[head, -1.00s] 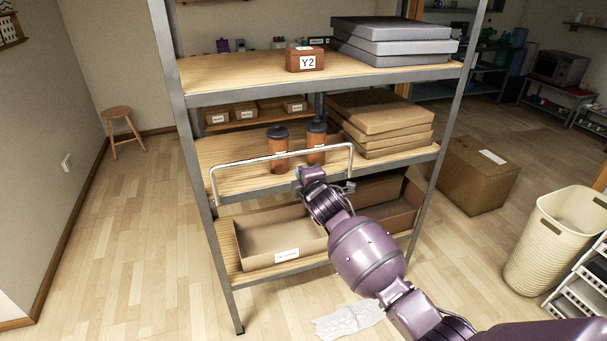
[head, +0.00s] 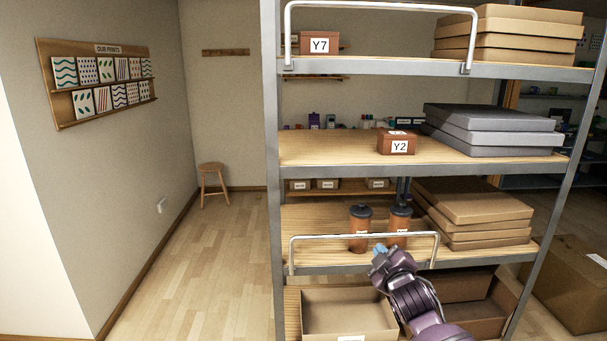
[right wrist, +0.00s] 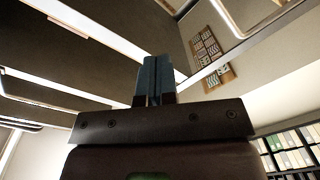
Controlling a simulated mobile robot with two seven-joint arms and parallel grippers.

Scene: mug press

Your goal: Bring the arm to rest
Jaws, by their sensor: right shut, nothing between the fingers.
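My right gripper (head: 379,250) is in front of the shelf rack, at the height of the metal rail (head: 330,238) on the lower middle shelf. In the right wrist view its blue fingertips (right wrist: 155,80) are pressed together with nothing between them. Two brown tumblers with dark lids, one on the left (head: 359,228) and one on the right (head: 398,224), stand upright behind the rail. In the head view the gripper overlaps the lower edge of that shelf; whether it touches the rail cannot be told. My left gripper does not show.
A box marked Y2 (head: 396,142) and a box marked Y7 (head: 319,44) sit on higher shelves. Open cartons (head: 348,312) fill the bottom shelf. A large carton (head: 575,285) stands on the right. The floor left of the rack is clear, with a stool (head: 213,181) beyond.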

